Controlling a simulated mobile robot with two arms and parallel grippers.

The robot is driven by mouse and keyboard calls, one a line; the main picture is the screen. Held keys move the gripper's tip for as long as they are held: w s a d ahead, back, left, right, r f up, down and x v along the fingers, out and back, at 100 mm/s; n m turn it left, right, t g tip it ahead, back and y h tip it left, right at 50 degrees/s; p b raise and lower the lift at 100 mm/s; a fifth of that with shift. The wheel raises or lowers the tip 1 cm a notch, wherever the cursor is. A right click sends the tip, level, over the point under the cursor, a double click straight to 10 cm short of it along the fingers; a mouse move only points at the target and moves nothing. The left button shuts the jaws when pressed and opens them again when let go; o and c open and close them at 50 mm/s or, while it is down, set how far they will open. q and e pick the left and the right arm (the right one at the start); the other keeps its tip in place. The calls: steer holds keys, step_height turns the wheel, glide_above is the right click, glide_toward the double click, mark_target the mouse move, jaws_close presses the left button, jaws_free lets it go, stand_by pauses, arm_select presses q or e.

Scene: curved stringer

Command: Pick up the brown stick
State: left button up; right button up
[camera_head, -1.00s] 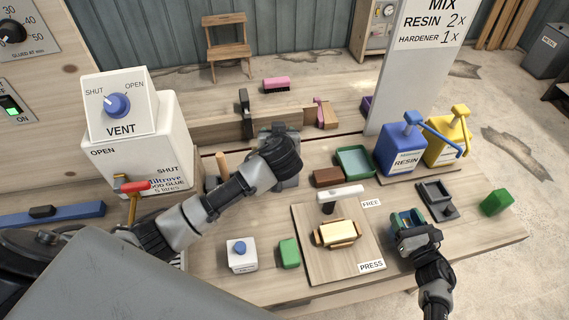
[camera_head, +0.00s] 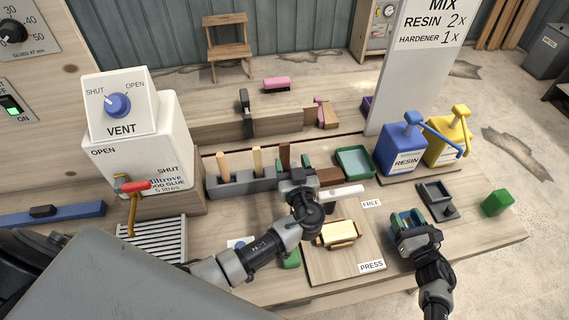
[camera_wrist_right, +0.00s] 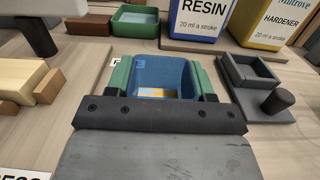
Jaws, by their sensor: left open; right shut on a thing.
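A dark brown stick (camera_head: 285,156) stands upright in a grey rack (camera_head: 238,184). A tan stick (camera_head: 223,164), a pale yellowish stick (camera_head: 257,160) and a green-topped one (camera_head: 306,160) stand in the same rack. My left gripper (camera_head: 297,176) is open at the right end of the rack, just in front of the brown stick; its body hides the stick's lower part and I cannot tell if they touch. My right gripper (camera_head: 406,221) is shut on a blue cup with green sides (camera_wrist_right: 164,78), at the right of the bench.
A press board (camera_head: 355,263) with a white-handled lever lies right of my left arm. A brown block (camera_head: 329,176) and a green tray (camera_head: 355,160) are right of the rack. Resin (camera_head: 402,148) and hardener (camera_head: 447,140) bottles stand behind. A glue container (camera_head: 150,150) is at left.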

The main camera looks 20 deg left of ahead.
mark_target(285, 150)
arm_select(q)
steer(key=shift+x, duration=1.15)
steer(key=shift+s+a+x, duration=0.1)
steer(key=shift+a+x, duration=0.05)
steer(key=shift+x, duration=1.25)
steer(key=shift+s+a+x, duration=0.1)
steer(key=shift+a+x, duration=0.05)
steer(key=shift+x, duration=1.2)
steer(key=shift+s, duration=0.1)
steer(key=c, duration=1)
